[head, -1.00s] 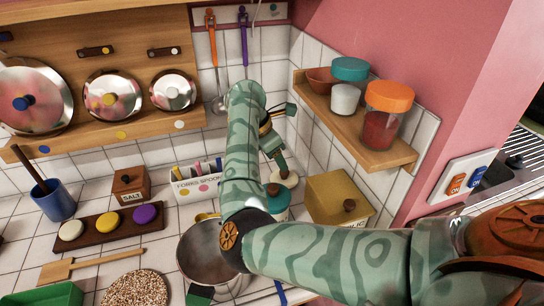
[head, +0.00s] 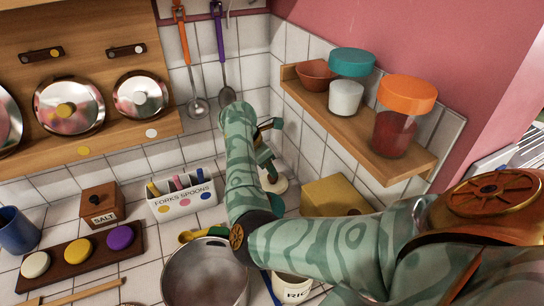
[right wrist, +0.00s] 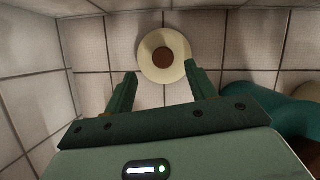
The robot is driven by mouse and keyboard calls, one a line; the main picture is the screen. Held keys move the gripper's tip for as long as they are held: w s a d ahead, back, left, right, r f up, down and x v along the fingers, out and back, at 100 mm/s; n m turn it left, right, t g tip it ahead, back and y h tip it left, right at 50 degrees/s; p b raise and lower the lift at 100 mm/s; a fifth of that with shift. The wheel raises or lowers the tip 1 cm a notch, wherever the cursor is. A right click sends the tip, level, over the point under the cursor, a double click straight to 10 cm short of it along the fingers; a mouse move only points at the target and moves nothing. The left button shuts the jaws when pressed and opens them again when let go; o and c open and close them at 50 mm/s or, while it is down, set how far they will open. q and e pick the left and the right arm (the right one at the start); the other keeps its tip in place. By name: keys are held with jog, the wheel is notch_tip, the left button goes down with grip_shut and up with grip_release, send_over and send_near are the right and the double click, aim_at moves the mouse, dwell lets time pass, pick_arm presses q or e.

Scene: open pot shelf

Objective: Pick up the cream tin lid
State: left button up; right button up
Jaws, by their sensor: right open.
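The cream tin lid (right wrist: 147,67) is round with a brown knob (right wrist: 164,57) at its middle. In the right wrist view it lies against white tiles, just beyond the fingertips. In the head view the lid (head: 279,185) shows in the back corner, partly hidden by my right arm. My right gripper (right wrist: 160,76) is open and empty, with one finger towards each side of the lid's near edge. It does not grip the lid. In the head view the right gripper (head: 268,172) is just above the lid. My left gripper is not in view.
A mustard box (head: 326,193) and a tin labelled RIC (head: 292,289) stand near my right arm. A metal pot (head: 190,280) is in front. A FORKS SPOONS holder (head: 182,204) stands left. A wall shelf (head: 345,125) with jars overhangs the right. A teal object (right wrist: 255,96) is beside the right finger.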

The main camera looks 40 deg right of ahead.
aim_at(273, 181)
jog(key=b+x, duration=0.1)
jog(key=x, duration=0.4)
jog(key=shift+s+f, duration=0.2)
jog(key=shift+f, duration=0.05)
jog(key=shift+a, duration=0.1)
jog(key=c, duration=1.1)
jog(key=shift+r, duration=0.15)
